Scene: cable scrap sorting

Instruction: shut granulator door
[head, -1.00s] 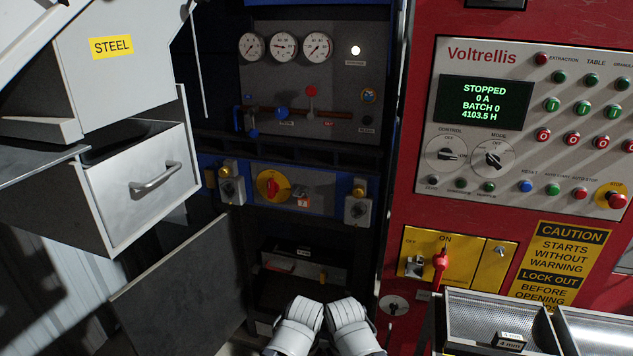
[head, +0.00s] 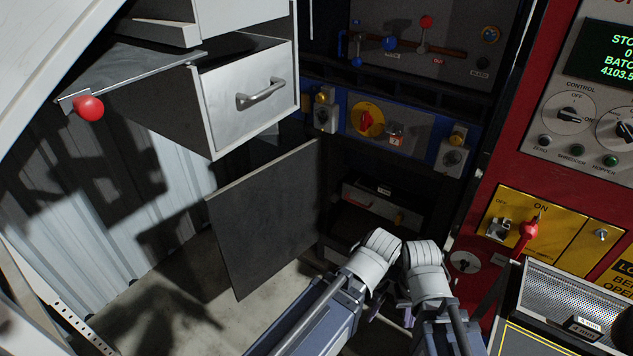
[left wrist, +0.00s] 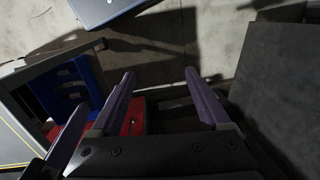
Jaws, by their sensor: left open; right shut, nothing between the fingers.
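The granulator door, taken to be the dark flat panel (head: 265,220), stands swung open at the left of the dark opening under the blue control strip. The panel also shows at the right of the left wrist view (left wrist: 283,90). My left gripper (left wrist: 160,72) is open in that view, its two purple fingers apart with nothing between them, left of the panel and apart from it. In the head view my wrists hide most of both grippers. My right gripper (head: 408,316) shows small at bottom centre, shut and empty, right of the panel.
A steel drawer (head: 225,105) with a handle hangs above the panel. A red ball knob (head: 88,108) sticks out at left. A yellow switch plate (head: 550,232) and a perforated tray (head: 570,300) stand at right. Concrete floor (head: 165,310) is clear below left.

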